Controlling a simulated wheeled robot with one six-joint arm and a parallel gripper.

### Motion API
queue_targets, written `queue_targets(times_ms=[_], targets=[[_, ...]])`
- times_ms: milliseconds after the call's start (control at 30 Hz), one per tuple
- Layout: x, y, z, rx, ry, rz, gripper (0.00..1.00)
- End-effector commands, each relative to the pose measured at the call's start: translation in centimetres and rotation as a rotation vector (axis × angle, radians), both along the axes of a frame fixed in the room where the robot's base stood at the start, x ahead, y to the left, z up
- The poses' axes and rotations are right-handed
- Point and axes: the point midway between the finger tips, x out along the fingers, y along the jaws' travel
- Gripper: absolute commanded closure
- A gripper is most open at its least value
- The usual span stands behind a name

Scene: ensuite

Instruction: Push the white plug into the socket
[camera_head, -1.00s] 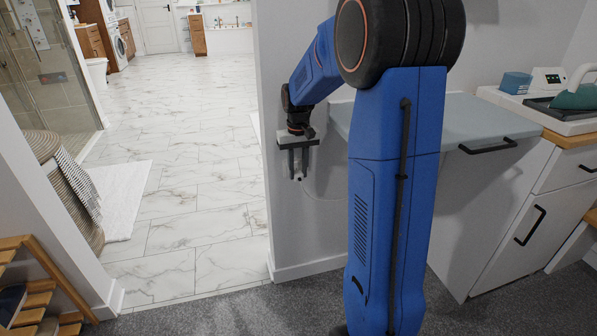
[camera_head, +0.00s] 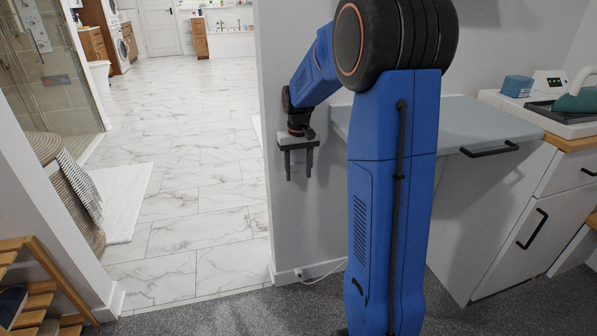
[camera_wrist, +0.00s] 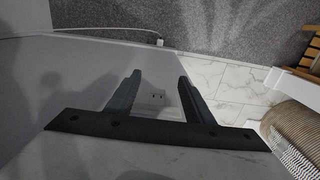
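The white plug (camera_head: 298,272) lies low, by the foot of the wall near the doorway corner, with its white cable trailing right. It also shows in the wrist view (camera_wrist: 160,42), beyond my fingers at the wall's bottom edge. My gripper (camera_head: 299,177) is open and empty, pointing down beside the wall, well above the plug. In the wrist view its two fingers (camera_wrist: 159,76) are spread apart. The socket (camera_wrist: 157,96) is a pale plate with small dark slots on the wall, seen between the fingers. My arm hides part of the wall in the head view.
A grey-blue counter (camera_head: 450,122) with a dark handle stands right of my arm. The doorway at left opens onto clear marble floor (camera_head: 195,200). A wooden rack (camera_head: 35,290) and a woven basket (camera_head: 70,190) stand at left.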

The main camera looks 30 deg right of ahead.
Motion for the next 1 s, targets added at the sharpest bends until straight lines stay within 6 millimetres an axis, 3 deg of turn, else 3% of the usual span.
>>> queue_targets(times_ms=[267, 1000], targets=[[0.3, -0.1, 2.0, -0.002, -0.009, 0.000, 0.52], [0.2, -0.1, 15.8, -0.003, -0.010, 0.000, 0.52]])
